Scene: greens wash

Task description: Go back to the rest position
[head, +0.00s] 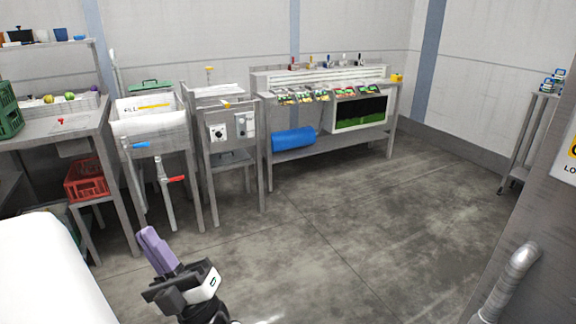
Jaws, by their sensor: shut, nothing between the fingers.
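My gripper (148,236) is at the lower left of the head view, with purple fingers above a dark and white wrist. Its fingers are together and nothing shows between them. It is in front of the wash stations, over the grey floor, and appears apart from them. Part of my arm below the wrist is cut off by the bottom edge.
A sink (150,128) with blue and red valve handles stands behind my gripper. A red crate (86,181) sits below the left bench. A long table (330,143) holds a blue roll (292,139). The floor (370,230) at centre right is clear. A pipe (515,270) stands at right.

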